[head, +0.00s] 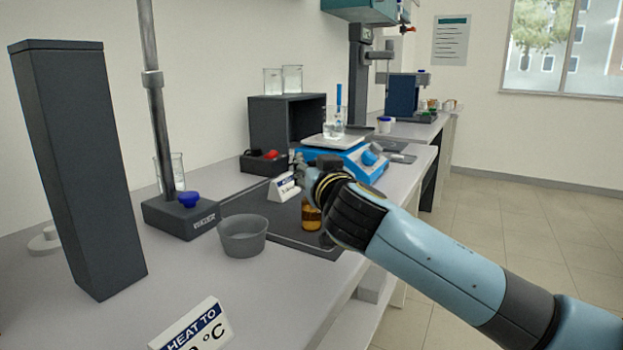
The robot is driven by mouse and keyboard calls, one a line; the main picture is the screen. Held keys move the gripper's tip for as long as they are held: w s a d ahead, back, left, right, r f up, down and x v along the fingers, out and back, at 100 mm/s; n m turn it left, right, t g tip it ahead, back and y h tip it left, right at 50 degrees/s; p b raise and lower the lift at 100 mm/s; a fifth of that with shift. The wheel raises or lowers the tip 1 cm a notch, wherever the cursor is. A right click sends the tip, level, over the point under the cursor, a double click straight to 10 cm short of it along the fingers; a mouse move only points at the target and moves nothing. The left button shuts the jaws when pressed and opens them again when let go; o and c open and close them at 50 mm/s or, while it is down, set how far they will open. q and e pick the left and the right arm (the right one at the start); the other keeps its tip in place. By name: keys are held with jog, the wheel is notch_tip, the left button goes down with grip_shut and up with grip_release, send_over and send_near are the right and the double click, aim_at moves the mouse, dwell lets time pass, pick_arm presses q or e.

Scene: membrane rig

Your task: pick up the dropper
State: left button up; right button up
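An amber bottle (311,217) stands on the dark mat (270,232); its top is hidden behind my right gripper. I cannot make out a dropper for certain; if one is in or at the bottle, my gripper covers it. My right gripper (305,167) is at the end of the arm from the right, above and in front of the bottle. Its fingers are small and partly hidden by the wrist, so I cannot see whether they are open or hold anything. My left gripper is not in view.
A grey bowl (244,237) and a small white label card (285,187) are near the bottle. A stand base (181,215) is at left. A blue stirrer (345,158) with a beaker (333,127) stands behind. The bench front (220,290) is mostly clear.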

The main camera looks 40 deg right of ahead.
jog(key=c, duration=0.4)
jog(key=shift+o, duration=0.2)
notch_tip(320, 180, up, 10)
jog(key=shift+r+p, duration=0.1)
jog(key=shift+p, duration=0.95)
